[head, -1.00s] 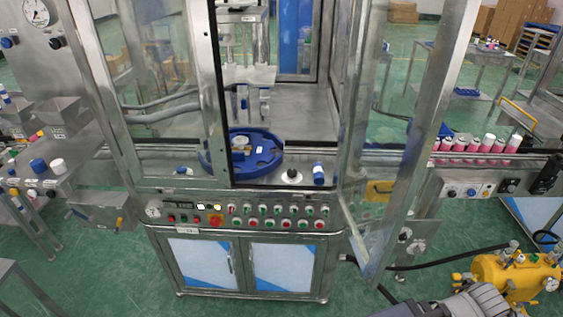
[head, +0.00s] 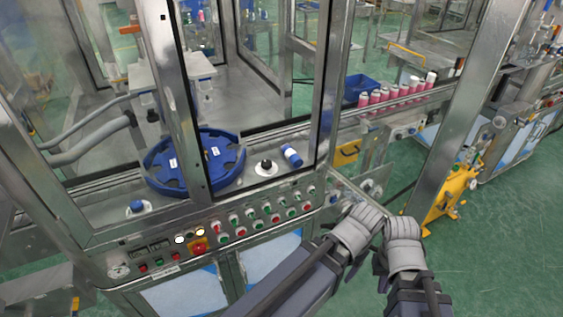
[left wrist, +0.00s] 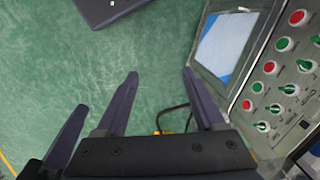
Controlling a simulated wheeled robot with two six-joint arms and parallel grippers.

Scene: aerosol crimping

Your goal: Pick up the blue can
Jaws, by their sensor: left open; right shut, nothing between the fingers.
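The blue can (head: 291,155) has a pale band and stands on the metal deck inside the machine, right of the round blue turntable, in the head view. It looks slanted, as does the whole view. My left gripper (left wrist: 160,74) is open and empty in the left wrist view, above the green floor beside the control panel. My right gripper (head: 381,268) is low in the head view, outside the machine, mostly hidden by its arm; it is shut and empty. Both grippers are well apart from the can. The can is not in the left wrist view.
The blue turntable (head: 222,160) and a black-topped white disc (head: 266,167) are left of the can. Metal frame posts and an open glass door edge the opening. The button panel (head: 250,217) lies below. Pink cans (head: 390,95) line the conveyor at right.

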